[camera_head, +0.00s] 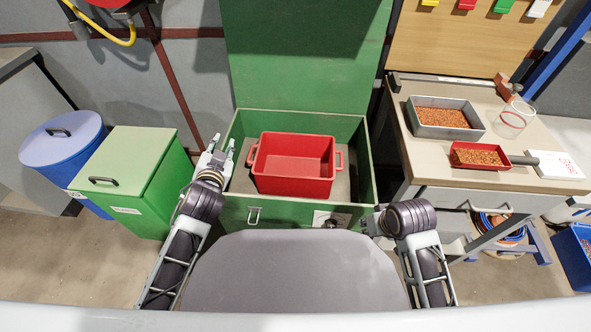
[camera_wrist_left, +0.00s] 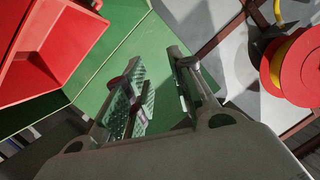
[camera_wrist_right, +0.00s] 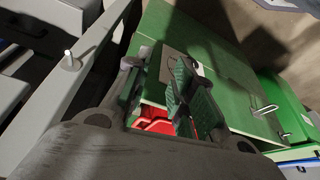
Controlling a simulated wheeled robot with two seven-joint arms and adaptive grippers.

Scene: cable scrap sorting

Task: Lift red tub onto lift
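The red tub (camera_head: 292,187) sits upright and looks empty inside the open green chest (camera_head: 236,214). It has a handle on its left side and one on its right (camera_head: 339,160). My left gripper (camera_head: 222,152) is open and empty over the chest's left wall, left of the tub and apart from it. In the left wrist view the tub (camera_wrist_left: 50,75) lies beyond its fingers (camera_wrist_left: 162,95). My right gripper is low at the chest's front right corner, its fingers mostly hidden in the head view. The right wrist view shows them (camera_wrist_right: 158,92) open, with part of the tub (camera_wrist_right: 155,122) behind. I cannot identify the lift.
The chest's green lid (camera_head: 305,55) stands raised behind. A workbench (camera_head: 450,180) on the right holds a grey tray (camera_head: 480,127) and a red scoop (camera_head: 480,165). A green bin (camera_head: 135,175) and a blue drum (camera_head: 65,155) stand at left.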

